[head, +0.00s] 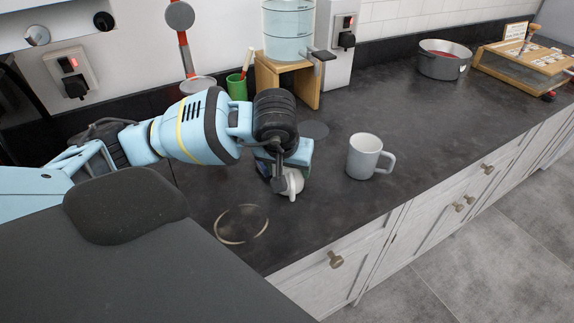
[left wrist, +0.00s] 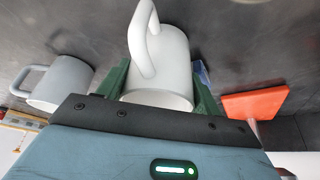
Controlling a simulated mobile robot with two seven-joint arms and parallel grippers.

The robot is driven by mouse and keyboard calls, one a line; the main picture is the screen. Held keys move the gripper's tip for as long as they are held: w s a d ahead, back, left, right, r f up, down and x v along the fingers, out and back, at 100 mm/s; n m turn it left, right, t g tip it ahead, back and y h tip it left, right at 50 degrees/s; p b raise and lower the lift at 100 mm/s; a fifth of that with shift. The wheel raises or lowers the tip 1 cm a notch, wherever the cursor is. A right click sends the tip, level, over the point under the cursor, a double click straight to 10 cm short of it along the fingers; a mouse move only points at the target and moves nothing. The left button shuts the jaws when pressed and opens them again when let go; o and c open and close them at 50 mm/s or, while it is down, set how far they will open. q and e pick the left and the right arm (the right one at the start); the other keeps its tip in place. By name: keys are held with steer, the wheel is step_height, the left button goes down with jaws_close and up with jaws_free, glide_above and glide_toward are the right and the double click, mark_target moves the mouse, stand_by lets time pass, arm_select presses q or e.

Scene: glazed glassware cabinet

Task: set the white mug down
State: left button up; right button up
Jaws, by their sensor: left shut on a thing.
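The white mug (head: 294,184) is in my left gripper (head: 283,175), over the dark counter, and is partly hidden by the gripper in the head view. In the left wrist view the white mug (left wrist: 168,62) sits between the green fingers of the left gripper (left wrist: 162,88), its handle facing the camera. I cannot tell whether the mug touches the counter. My right gripper is not in view.
A light grey mug (head: 363,157) stands to the right; a pale ring (head: 241,238) marks the counter nearer the front. Behind are a wooden stand (head: 312,88), a green cup (head: 237,88) and a dark round patch (head: 315,130). A pot (head: 443,65) stands far right. Counter right of the grey mug is clear.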

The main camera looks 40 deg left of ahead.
arm_select(q)
steer(key=shift+f, duration=0.1)
steer(key=o, duration=1.2)
steer(key=shift+s+r, duration=0.1)
steer(key=shift+r, duration=0.35)
steer(key=v, duration=1.1)
steer(key=shift+s+r+p, duration=0.1)
steer(key=shift+r+p, duration=0.05)
steer(key=shift+p, duration=0.2)
